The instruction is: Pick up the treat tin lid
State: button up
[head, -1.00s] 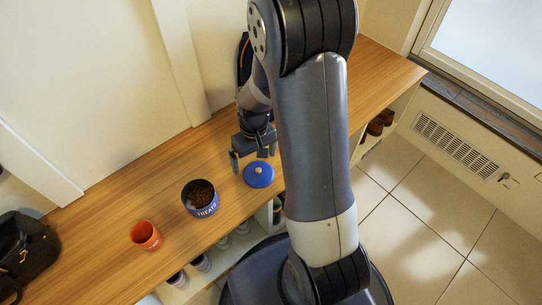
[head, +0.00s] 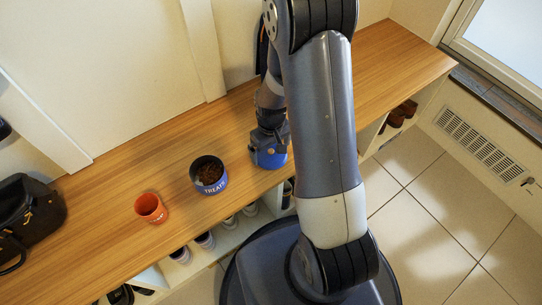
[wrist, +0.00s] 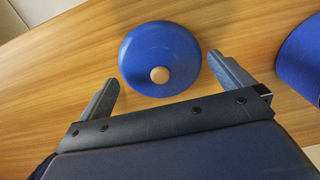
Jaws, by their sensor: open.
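The treat tin lid is a round blue disc with a pale wooden knob; in the wrist view the lid (wrist: 150,48) lies flat on the wooden bench top. My gripper (wrist: 170,75) is open and empty of any grip, with one finger on each side of the lid's near part and the knob between them. In the head view my gripper (head: 268,150) is down over the lid (head: 270,160), covering much of it. The blue treat tin (head: 209,176), marked TREATS and filled with brown pieces, stands open left of the lid; its side also shows in the wrist view (wrist: 302,58).
An orange cup (head: 151,208) stands left of the tin, and a black bag (head: 28,215) is at the far left. The wooden bench (head: 110,190) has shoe cubbies below its front edge. A wall runs along its back. Bench top is clear to the right.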

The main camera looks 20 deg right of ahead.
jog(key=shift+f, duration=0.5)
jog(key=shift+r, duration=0.1)
jog(key=shift+c, duration=0.6)
jog(key=c, duration=1)
jog(key=shift+s, duration=0.1)
